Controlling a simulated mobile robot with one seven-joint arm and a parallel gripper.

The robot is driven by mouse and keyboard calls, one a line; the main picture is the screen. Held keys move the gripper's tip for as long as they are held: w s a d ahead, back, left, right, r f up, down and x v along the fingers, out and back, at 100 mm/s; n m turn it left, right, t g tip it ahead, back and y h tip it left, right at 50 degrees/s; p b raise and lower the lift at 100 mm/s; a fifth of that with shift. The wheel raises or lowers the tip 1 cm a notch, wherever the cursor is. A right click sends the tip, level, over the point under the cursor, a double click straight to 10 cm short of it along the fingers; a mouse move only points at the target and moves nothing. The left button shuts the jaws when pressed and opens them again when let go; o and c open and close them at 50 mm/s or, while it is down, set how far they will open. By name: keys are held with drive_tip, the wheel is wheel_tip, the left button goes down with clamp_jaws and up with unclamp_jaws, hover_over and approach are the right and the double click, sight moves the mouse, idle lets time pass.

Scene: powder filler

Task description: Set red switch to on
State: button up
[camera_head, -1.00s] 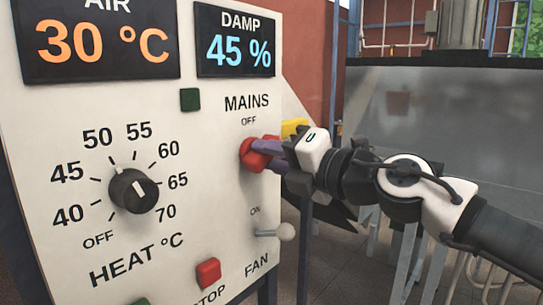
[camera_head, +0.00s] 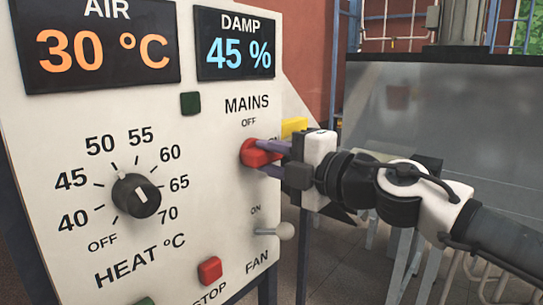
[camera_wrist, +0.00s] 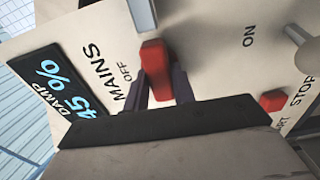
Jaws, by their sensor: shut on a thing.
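The red switch (camera_head: 258,153) is a rotary handle on the white panel under the word MAINS. An OFF label stands above it; another label at its upper right is mostly hidden by my gripper. My gripper (camera_head: 270,157) reaches in from the right, its two purple fingers above and below the handle, shut on it. In the head view the handle lies roughly level. In the wrist view the red switch (camera_wrist: 156,68) sits between the fingers of my gripper (camera_wrist: 161,88), with OFF to its left.
A white fan toggle (camera_head: 286,231) sticks out below the switch. A yellow piece (camera_head: 293,127) shows just behind my gripper.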

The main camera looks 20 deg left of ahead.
idle(0.3)
drive_tip(key=o, duration=1)
drive_tip(key=shift+d, duration=0.1)
drive_tip(key=b+v, duration=0.4)
drive_tip(key=v, duration=0.9)
drive_tip(key=shift+s+d, duration=0.1)
drive_tip(key=shift+d, duration=0.2)
drive_tip(key=shift+d, duration=0.1)
